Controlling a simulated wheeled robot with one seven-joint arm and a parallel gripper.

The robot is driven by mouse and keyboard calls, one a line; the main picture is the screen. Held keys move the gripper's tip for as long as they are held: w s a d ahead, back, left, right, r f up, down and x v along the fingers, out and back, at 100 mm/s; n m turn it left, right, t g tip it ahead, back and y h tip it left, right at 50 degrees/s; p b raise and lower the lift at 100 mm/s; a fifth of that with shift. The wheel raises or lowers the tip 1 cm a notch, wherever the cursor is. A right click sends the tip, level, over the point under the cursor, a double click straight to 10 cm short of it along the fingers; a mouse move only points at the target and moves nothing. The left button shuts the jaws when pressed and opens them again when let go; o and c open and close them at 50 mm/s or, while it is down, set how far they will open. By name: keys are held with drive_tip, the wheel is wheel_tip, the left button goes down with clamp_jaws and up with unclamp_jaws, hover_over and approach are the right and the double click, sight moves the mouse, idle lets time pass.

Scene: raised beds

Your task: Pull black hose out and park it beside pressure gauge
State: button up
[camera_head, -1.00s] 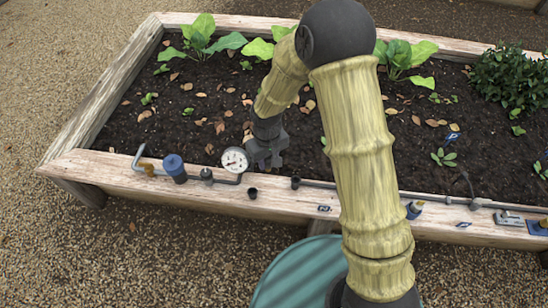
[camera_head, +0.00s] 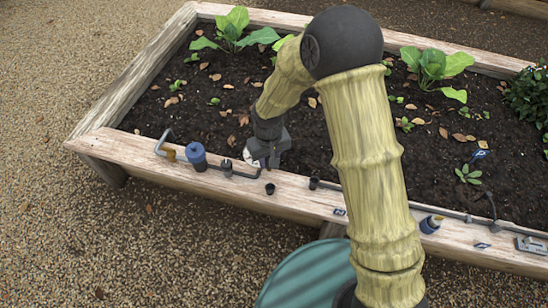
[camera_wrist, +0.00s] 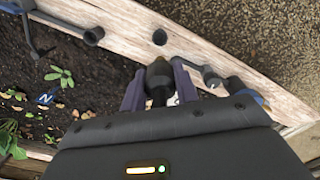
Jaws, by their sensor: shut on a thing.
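My gripper (camera_head: 267,160) is over the front plank of the raised bed, right at the pressure gauge (camera_head: 251,158), whose white dial it mostly hides. In the wrist view my gripper (camera_wrist: 160,92) has its two purple fingers shut on a dark, tapered piece, the black hose (camera_wrist: 158,76). A sliver of white, probably the gauge, shows behind the fingers. The hose is hidden by the gripper in the head view. I cannot tell whether its lower end touches anything.
Two black sockets, one nearer (camera_head: 270,189) and one farther right (camera_head: 313,183), sit on the plank (camera_head: 220,185). A blue-capped fitting (camera_head: 197,156) and a grey pipe stand left of the gauge. Soil with seedlings lies behind. A teal round lid (camera_head: 305,275) is in front.

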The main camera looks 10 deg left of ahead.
sight(270, 170)
drive_tip(key=shift+f, duration=0.1)
wheel_tip(270, 170, down, 10)
drive_tip(key=b, duration=0.6)
drive_tip(key=shift+f, duration=0.15)
idle(1.7)
drive_tip(key=shift+f+b, duration=0.85)
drive_tip(key=shift+f, duration=1)
idle(1.5)
drive_tip(key=o, duration=1.6)
drive_tip(key=shift+c, duration=0.2)
drive_tip(key=shift+r+p, duration=3.05)
drive_tip(key=shift+r, duration=0.5)
